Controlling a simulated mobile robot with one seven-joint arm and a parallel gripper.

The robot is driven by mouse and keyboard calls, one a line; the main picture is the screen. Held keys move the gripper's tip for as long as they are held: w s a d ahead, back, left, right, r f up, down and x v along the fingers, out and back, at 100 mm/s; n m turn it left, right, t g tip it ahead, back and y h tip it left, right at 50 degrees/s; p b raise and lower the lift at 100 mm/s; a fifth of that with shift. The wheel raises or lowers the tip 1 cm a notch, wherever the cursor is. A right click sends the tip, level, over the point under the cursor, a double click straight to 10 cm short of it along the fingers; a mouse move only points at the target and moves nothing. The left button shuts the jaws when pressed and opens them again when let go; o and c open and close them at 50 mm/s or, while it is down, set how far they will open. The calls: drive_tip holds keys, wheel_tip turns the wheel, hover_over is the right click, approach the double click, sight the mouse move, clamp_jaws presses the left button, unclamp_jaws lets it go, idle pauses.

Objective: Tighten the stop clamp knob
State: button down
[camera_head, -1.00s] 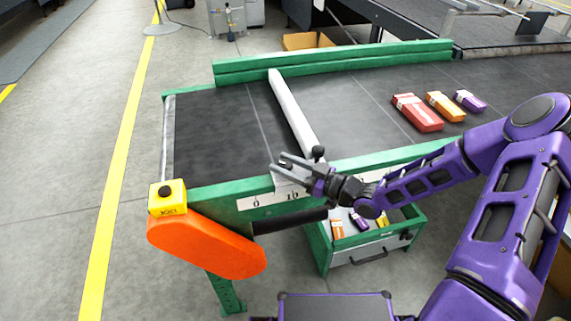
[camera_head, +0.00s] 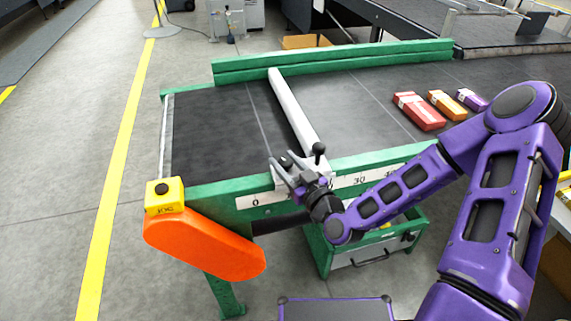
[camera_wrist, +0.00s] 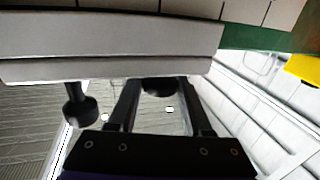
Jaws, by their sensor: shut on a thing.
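The stop is a long white bar (camera_head: 293,107) lying across the dark belt, with a pale clamp block (camera_head: 318,168) at the near green rail. The dark clamp knob (camera_wrist: 160,86) shows below the block in the wrist view, between my fingers; it also shows small in the head view (camera_head: 286,160). My gripper (camera_head: 285,167) is shut on this knob, its fingers on either side. A black ball-ended lever (camera_head: 319,150) stands on the block to the right of my fingers; it also shows in the wrist view (camera_wrist: 80,109), apart from them.
A scale strip (camera_head: 345,181) with numbers runs along the near rail. A yellow button box (camera_head: 165,197) and an orange guard (camera_head: 205,247) are at the left end. Red, orange and purple cartons (camera_head: 419,111) lie on the belt. A green-framed drawer unit (camera_head: 365,253) stands below.

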drive_tip(key=shift+m+t+h, duration=0.3)
drive_tip(key=shift+h, duration=0.1)
drive_tip(key=shift+c, duration=1.8)
unclamp_jaws()
